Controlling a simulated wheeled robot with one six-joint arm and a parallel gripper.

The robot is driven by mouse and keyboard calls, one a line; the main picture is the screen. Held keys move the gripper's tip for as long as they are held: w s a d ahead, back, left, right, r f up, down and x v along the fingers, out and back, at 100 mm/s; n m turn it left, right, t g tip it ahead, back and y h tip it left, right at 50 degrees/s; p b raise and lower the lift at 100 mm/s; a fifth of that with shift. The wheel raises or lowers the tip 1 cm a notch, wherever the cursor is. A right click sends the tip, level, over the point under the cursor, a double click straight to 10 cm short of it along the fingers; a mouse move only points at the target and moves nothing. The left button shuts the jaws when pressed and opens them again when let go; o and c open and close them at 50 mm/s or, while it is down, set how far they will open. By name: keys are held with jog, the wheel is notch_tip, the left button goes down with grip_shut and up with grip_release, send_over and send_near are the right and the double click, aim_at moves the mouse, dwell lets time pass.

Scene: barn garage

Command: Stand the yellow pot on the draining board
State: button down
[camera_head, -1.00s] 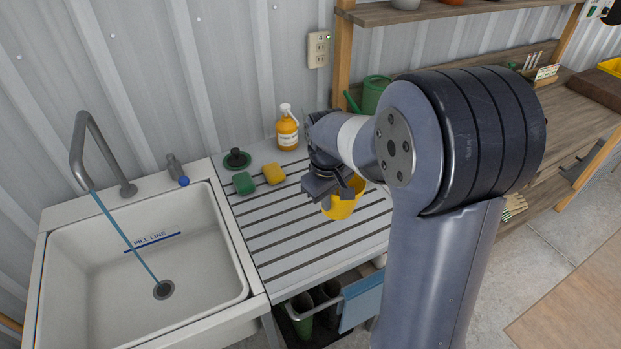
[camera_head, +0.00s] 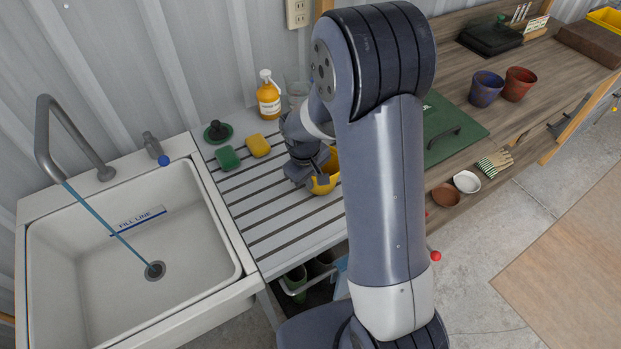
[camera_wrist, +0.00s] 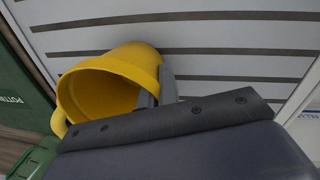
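The yellow pot (camera_head: 327,178) is at the right part of the ribbed draining board (camera_head: 262,222), partly hidden behind my arm. My gripper (camera_head: 312,183) is at its left side. In the wrist view the pot (camera_wrist: 128,68) is tilted, with its open mouth facing the camera and a handle at lower left. My gripper (camera_wrist: 159,90) has one finger inside the rim and one outside, closed on the pot's wall. I cannot tell whether the pot touches the board.
The white sink (camera_head: 130,230) with running water is left of the board. A green sponge (camera_head: 227,158), yellow sponge (camera_head: 258,145), dark green plunger-like item (camera_head: 217,132) and orange bottle (camera_head: 268,97) stand at the back. A green mat (camera_head: 455,128) lies on the wooden bench to the right.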

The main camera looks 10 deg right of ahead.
jog(key=shift+f, duration=0.2)
jog(key=shift+f, duration=0.25)
jog(key=c, duration=1.7)
grip_release()
jog(key=shift+r, duration=0.1)
jog(key=r, duration=0.4)
jog(key=a+r, duration=0.1)
jog(key=r, duration=0.3)
jog(key=s+r+b, duration=0.1)
jog(key=r, duration=0.3)
jog(key=shift+a+r, duration=0.1)
jog(key=shift+a, duration=0.15)
